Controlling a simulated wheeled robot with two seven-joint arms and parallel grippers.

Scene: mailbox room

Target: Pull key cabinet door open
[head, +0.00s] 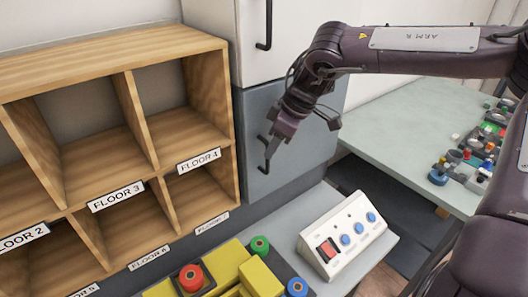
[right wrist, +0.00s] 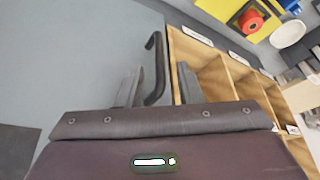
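A grey cabinet door (head: 262,106) stands right of the wooden shelf, with a black bar handle (head: 265,160) near its left edge. Above it is a white door (head: 283,50) with its own black handle (head: 265,25). Both doors look shut. I cannot read a label naming the key cabinet. My right gripper (head: 274,143) is at the grey door's handle. In the right wrist view the handle (right wrist: 156,62) stands between the two open fingers, with gaps visible on both sides. My left gripper is not in view.
A wooden pigeonhole shelf (head: 133,90) with floor labels stands close left. Below are a white control box (head: 345,240) with blue knobs and a yellow part (head: 230,262) with coloured buttons. A pale green table (head: 410,130) with small parts is at right.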

